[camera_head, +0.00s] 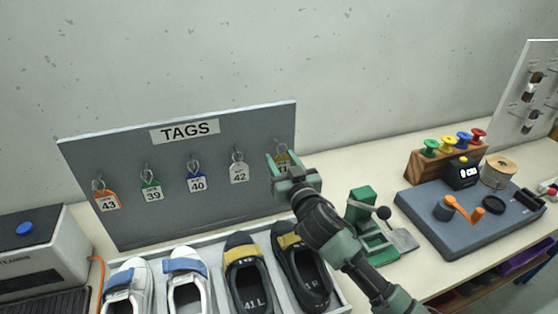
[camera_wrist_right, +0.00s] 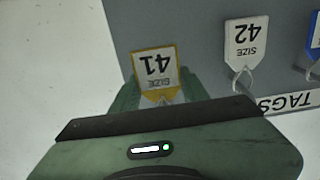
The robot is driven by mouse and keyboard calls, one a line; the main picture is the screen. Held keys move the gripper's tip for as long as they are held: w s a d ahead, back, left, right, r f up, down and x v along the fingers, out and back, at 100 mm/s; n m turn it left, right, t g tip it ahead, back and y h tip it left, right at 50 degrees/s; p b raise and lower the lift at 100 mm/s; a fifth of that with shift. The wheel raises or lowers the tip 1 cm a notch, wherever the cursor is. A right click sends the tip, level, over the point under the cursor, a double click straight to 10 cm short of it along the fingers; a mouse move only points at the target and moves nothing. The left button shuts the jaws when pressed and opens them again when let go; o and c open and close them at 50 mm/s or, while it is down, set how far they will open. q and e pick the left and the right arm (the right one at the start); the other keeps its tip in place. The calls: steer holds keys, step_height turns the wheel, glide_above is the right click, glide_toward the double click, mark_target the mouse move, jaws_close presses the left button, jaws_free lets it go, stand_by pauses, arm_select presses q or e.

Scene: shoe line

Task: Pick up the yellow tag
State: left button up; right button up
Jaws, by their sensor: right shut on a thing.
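The yellow tag (camera_head: 283,157) marked 41 is at the right end of the grey TAGS board (camera_head: 150,232), mostly hidden behind my right gripper (camera_head: 281,164) in the head view. In the right wrist view the yellow-edged tag (camera_wrist_right: 155,66) shows upside down between the green fingers of my right gripper (camera_wrist_right: 160,92). The gripper is shut on the tag at its loop end, close in front of the board. Whether the loop is still on its hook is hidden. My left gripper is not in view.
Tags 43 (camera_head: 107,201), 39 (camera_head: 152,190), 40 (camera_head: 196,183) and 42 (camera_head: 239,173) hang to the left. Shoes (camera_head: 245,275) stand in a tray below the board. A green hand press (camera_head: 366,222) and a grey winding device (camera_head: 455,240) are to the right.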

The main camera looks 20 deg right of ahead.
steer(key=s+b, duration=0.4)
steer(key=s, duration=1.2)
steer(key=shift+d, duration=0.3)
steer(key=shift+w+r, duration=0.1)
steer(key=s+a+f, duration=0.1)
steer(key=s+f, duration=0.4)
steer(key=f, duration=0.1)
steer(key=shift+s+a+h, duration=0.25)
steer(key=shift+s+h, duration=0.05)
steer(key=shift+s, duration=0.05)
